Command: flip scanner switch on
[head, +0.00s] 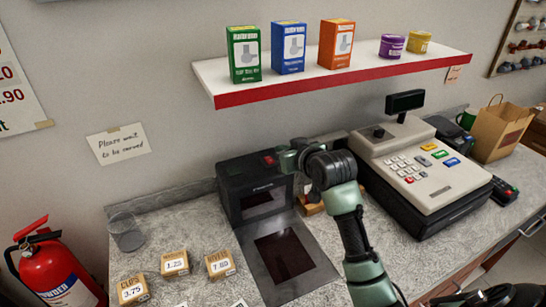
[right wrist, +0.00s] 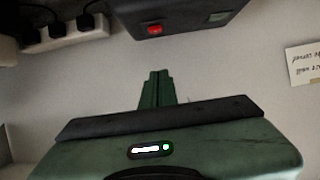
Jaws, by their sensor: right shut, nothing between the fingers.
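The black scanner (head: 243,205) stands on the counter against the wall, with a dark glass plate (head: 283,255) in front of it. Its small red switch (head: 269,160) is on top near the right side. In the right wrist view the red switch (right wrist: 155,30) shows on the dark scanner body (right wrist: 185,14), with a small greenish patch beside it. My right gripper (head: 288,160) is beside the switch, just to its right in the head view. Its fingers (right wrist: 156,80) are shut and empty, apart from the switch in the wrist view. My left gripper is out of view.
A cash register (head: 425,165) stands close on the right. A white power strip (right wrist: 65,32) with black plugs shows in the wrist view. A glass (head: 126,232) and several price blocks (head: 175,263) are on the left counter. A shelf (head: 340,73) with boxes hangs above.

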